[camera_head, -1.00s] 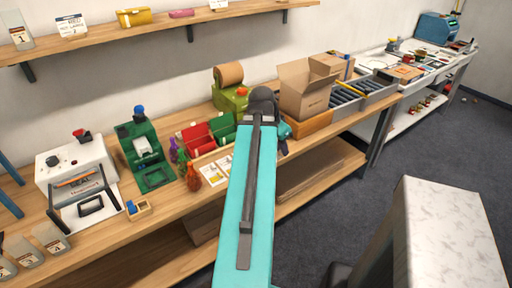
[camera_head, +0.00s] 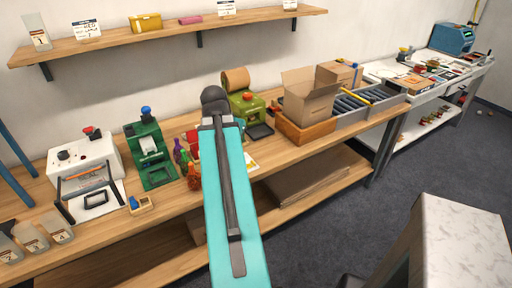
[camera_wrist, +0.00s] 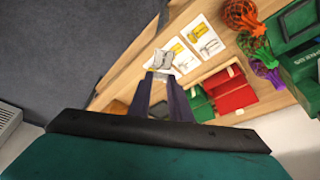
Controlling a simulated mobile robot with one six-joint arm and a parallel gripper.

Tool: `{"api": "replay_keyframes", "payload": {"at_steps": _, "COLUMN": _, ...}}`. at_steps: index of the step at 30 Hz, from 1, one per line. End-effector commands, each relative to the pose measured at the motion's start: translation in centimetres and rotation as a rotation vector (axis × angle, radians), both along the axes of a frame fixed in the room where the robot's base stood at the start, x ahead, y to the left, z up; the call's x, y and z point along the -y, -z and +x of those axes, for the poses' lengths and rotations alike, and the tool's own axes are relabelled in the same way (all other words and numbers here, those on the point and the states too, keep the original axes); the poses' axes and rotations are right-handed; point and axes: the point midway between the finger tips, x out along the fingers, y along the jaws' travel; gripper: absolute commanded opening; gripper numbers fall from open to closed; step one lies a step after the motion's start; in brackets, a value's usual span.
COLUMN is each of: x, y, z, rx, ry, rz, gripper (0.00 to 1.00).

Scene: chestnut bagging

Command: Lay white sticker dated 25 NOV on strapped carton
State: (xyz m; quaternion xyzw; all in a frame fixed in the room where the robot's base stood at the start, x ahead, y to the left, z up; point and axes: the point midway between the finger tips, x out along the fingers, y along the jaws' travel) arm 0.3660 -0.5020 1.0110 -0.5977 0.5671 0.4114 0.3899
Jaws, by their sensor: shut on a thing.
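In the wrist view my gripper (camera_wrist: 162,78) points down over the workbench, its dark fingers shut on a small white-grey piece (camera_wrist: 163,59). I cannot read any date on it, so I cannot tell whether it is the 25 NOV sticker. In the head view my arm hides the gripper. A closed brown carton (camera_head: 343,73) stands at the back near the rollers; I cannot make out a strap on it. An open-flapped carton (camera_head: 308,104) stands in front of it, in a wooden tray (camera_head: 305,134).
Picture cards (camera_wrist: 204,37) lie on the bench by the gripper, near a red bin (camera_wrist: 231,90) and mesh bags (camera_wrist: 246,15). A green tape machine (camera_head: 246,106) and grey roller conveyor (camera_head: 385,93) stand right of my arm. A white sealer (camera_head: 84,158) stands left.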

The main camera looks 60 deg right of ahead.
Motion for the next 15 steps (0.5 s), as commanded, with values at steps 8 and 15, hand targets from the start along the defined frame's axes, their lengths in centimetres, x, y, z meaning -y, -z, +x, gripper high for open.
{"api": "replay_keyframes", "payload": {"at_steps": 8, "x": -5.2, "y": -0.8, "z": 7.6, "rx": 0.001, "ry": -0.226, "rz": 0.004, "gripper": 0.00}}
{"api": "replay_keyframes", "payload": {"at_steps": 15, "x": -10.3, "y": -1.6, "z": 13.3, "rx": 0.002, "ry": -0.417, "rz": 0.005, "gripper": 0.00}}
